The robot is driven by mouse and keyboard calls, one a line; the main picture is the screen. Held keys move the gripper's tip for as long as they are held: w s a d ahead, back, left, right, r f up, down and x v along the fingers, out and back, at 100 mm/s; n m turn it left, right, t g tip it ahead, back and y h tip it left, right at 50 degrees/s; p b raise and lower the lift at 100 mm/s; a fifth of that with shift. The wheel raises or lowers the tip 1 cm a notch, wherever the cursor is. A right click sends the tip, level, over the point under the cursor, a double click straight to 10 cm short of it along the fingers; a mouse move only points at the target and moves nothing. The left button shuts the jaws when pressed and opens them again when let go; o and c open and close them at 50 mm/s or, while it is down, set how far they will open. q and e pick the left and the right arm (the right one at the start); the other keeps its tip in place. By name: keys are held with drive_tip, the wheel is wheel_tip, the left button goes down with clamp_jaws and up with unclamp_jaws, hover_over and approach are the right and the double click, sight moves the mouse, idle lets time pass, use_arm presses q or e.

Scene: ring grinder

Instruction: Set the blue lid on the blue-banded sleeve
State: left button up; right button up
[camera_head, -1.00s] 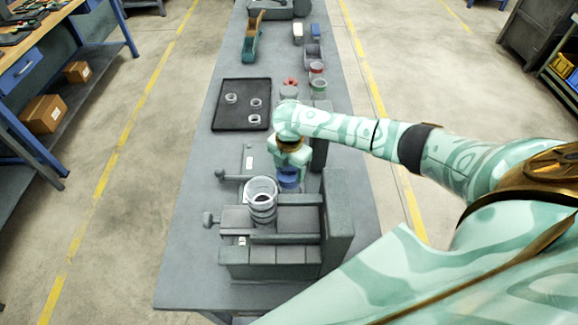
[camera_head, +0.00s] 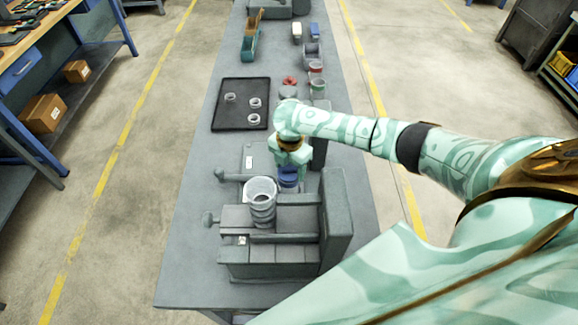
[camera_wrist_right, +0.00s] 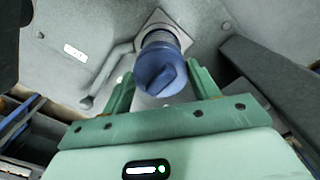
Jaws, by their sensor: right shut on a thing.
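My right gripper (camera_head: 290,160) points down over the bench and is shut on the blue lid (camera_head: 288,174). In the right wrist view the lid (camera_wrist_right: 160,72) shows its raised grip, between the two green fingers. Directly beneath it, the blue-banded sleeve (camera_wrist_right: 158,38) shows only in part, standing on a square plate. The lid hides most of the sleeve, so I cannot tell whether the lid touches it or is seated. My left gripper is not in view.
A grey clamp fixture (camera_head: 270,255) with a stack of pale rings (camera_head: 262,200) stands just in front of the gripper. A black tray (camera_head: 232,122) holds loose rings to the left. Red-banded (camera_head: 316,68) and green-banded (camera_head: 318,86) sleeves stand farther back.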

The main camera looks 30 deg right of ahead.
drive_tip(key=shift+p, duration=0.6)
idle(0.9)
drive_tip(key=o, duration=1.3)
drive_tip(key=shift+o, duration=0.2)
wheel_tip(320, 180, up, 7)
drive_tip(key=p, duration=0.8)
drive_tip(key=shift+f, duration=0.1)
